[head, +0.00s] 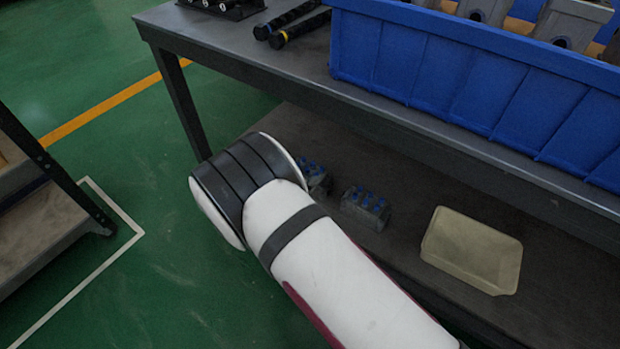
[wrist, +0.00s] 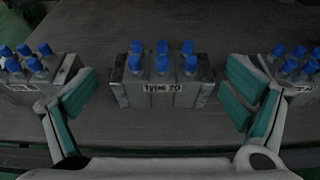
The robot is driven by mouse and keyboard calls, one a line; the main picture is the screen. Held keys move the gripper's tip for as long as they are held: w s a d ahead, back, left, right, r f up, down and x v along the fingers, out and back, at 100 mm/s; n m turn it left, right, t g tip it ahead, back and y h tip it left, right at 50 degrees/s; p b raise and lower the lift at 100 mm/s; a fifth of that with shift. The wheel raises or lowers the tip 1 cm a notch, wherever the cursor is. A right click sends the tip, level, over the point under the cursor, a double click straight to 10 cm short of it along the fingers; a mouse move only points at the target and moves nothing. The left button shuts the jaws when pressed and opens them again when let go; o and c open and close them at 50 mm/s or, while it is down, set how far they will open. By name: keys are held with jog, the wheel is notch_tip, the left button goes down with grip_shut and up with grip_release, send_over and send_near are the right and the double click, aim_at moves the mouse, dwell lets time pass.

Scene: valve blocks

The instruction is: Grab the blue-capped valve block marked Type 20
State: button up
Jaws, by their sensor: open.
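In the wrist view, a grey valve block (wrist: 162,93) with several blue caps stands upright on the lower shelf, its front label reading like "TYPE 20". My gripper (wrist: 160,98) is open, with one teal-padded finger on each side of this block and clear gaps between. The block appears ahead of the fingers; whether they reach alongside it I cannot tell. In the head view, my arm hides the gripper. Two blue-capped blocks show there, one (head: 366,208) in the open and one (head: 314,176) partly behind my arm; their labels are not readable.
Similar blue-capped blocks stand at the left (wrist: 38,75) and right (wrist: 292,75) in the wrist view, close outside my fingers. A beige tray (head: 472,250) sits on the lower shelf. The upper tabletop (head: 240,45) with a blue bin (head: 470,75) overhangs the shelf.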

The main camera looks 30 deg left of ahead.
aim_at(311, 164)
jog(key=b+x, duration=0.2)
jog(key=x, duration=0.2)
jog(key=shift+d, duration=0.2)
jog(key=shift+w+f+b, duration=0.1)
jog(key=shift+w+b, duration=0.2)
jog(key=shift+w, duration=0.1)
jog(key=shift+c, duration=0.6)
jog(key=c, duration=1.8)
jog(key=shift+w+r, duration=0.1)
jog(key=shift+r, duration=0.15)
jog(key=shift+c, duration=0.6)
